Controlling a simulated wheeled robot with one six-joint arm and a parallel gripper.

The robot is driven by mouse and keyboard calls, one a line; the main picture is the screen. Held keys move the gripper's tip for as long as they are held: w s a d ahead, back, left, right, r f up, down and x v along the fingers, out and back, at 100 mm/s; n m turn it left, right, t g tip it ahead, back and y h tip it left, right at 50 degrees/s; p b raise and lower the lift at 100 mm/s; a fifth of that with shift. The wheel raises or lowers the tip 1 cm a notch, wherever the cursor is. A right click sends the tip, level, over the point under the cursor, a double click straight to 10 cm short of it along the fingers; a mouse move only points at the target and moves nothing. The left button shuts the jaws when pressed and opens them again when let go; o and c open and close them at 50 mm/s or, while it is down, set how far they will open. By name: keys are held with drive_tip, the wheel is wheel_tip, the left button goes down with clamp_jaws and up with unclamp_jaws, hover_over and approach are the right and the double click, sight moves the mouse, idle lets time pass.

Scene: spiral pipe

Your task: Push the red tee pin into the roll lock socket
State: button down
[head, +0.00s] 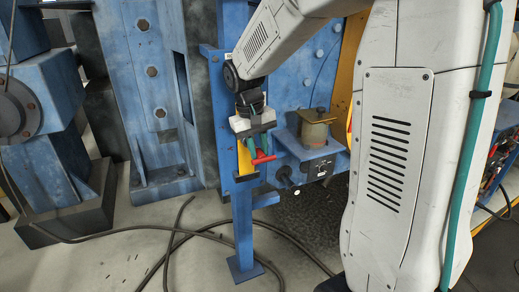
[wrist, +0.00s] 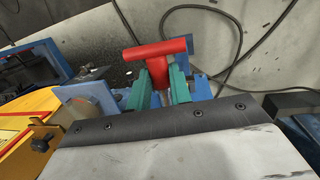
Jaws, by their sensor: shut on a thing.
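The red tee pin (head: 264,158) is held between the green fingertips of my gripper (head: 259,146), in front of the blue frame. In the wrist view the red tee pin (wrist: 158,49) has its crossbar lying across the far side of the green jaws, and its stem runs down between the fingers of my gripper (wrist: 159,80). A dark round opening, possibly the roll lock socket (head: 283,175), shows on the blue block just below and right of the pin. Its label is too small to read. The pin appears apart from this opening.
A blue post (head: 242,225) with a yellow strip (head: 244,160) stands close by the gripper. A brass-coloured cylinder (head: 314,128) sits on the blue block at right. Black cables (head: 180,235) lie on the floor. A tall blue bolted plate (head: 150,80) stands at left.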

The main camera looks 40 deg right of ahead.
drive_tip(key=shift+w+d, duration=0.25)
drive_tip(key=shift+w, duration=0.95)
drive_tip(key=shift+w+d, duration=0.2)
drive_tip(key=shift+w, duration=1)
drive_tip(key=shift+w+r, duration=0.25)
drive_tip(key=shift+w, duration=0.1)
idle(0.3)
drive_tip(key=c, duration=1.6)
unclamp_jaws()
drive_tip(key=shift+s+d+f, duration=0.1)
drive_tip(key=shift+s+f, duration=0.15)
drive_tip(key=shift+s, duration=0.2)
clamp_jaws()
drive_tip(key=shift+s+a, duration=0.1)
drive_tip(key=shift+a, duration=0.1)
